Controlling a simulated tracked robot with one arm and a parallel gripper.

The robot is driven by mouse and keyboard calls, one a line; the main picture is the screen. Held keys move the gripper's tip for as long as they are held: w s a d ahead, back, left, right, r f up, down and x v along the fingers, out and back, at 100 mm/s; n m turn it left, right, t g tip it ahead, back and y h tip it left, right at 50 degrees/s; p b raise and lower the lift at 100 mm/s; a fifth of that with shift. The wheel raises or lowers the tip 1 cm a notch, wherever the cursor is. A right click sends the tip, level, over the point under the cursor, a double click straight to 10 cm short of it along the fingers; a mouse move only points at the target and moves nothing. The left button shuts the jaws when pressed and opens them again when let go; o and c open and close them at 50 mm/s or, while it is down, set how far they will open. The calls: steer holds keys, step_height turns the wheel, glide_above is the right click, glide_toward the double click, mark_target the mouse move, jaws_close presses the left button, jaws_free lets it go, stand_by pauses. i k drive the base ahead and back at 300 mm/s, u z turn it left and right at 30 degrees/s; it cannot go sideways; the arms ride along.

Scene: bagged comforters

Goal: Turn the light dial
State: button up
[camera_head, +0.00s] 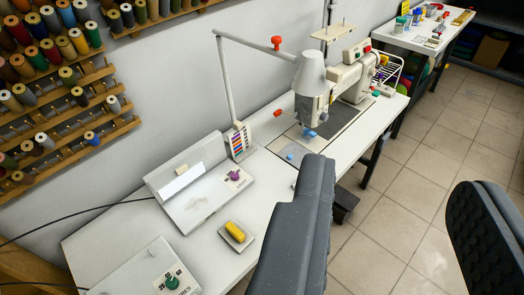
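Several knobs show, and I cannot tell for sure which is the light dial. A purple knob (234,175) sits on a sloped white box (195,205) with a bright strip. A green dial (172,281) with marks around it is on a white box (130,277) at the lower left. A white lamp (311,75) on a jointed arm has a red knob (277,42) and a base with coloured stripes (239,140). My gripper (394,178) is open, its two dark grey fingers wide apart. The left finger hides part of the table's front edge.
A sewing machine (352,77) stands on the white table (268,190). A yellow block (235,231) lies on a small tray near the front. Thread racks (75,115) hang on the left wall. Tiled floor (440,145) lies free at the right.

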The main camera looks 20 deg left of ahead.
mark_target(235, 176)
steer(key=u, duration=0.05)
steer(key=i, duration=0.9)
steer(key=u, duration=0.25)
